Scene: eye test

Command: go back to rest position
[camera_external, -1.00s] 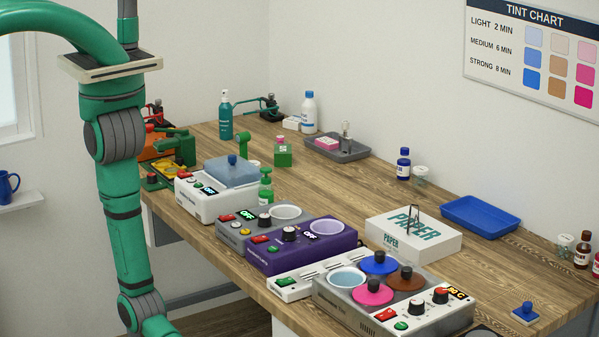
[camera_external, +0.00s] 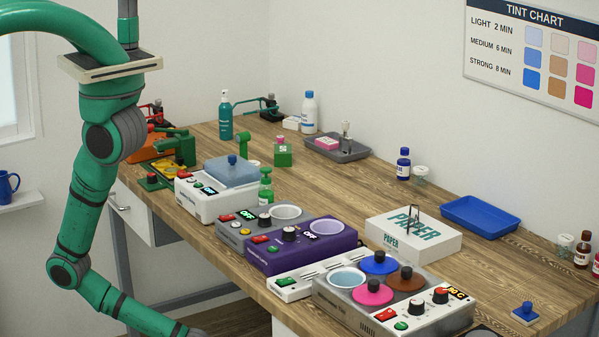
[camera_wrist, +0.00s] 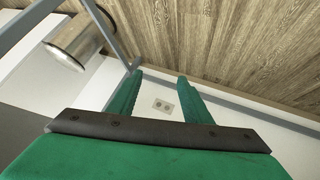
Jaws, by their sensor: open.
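My green arm (camera_external: 92,180) hangs at the left in the external view, in front of the workbench. Its lower part bends down and right and leaves the picture at the bottom edge, so my gripper is out of that view. In the wrist view my gripper (camera_wrist: 160,76) shows two green fingers standing apart with nothing between them. Beyond the fingers is a pale surface with a small socket-like plate (camera_wrist: 163,106).
The wooden workbench (camera_external: 350,195) holds several devices along its front edge, including a purple one (camera_external: 290,258) and a white one (camera_external: 200,206). Below is a drawer (camera_external: 130,212). In the wrist view a metallic cylinder (camera_wrist: 75,42) and a grey bar (camera_wrist: 105,30) are close at upper left.

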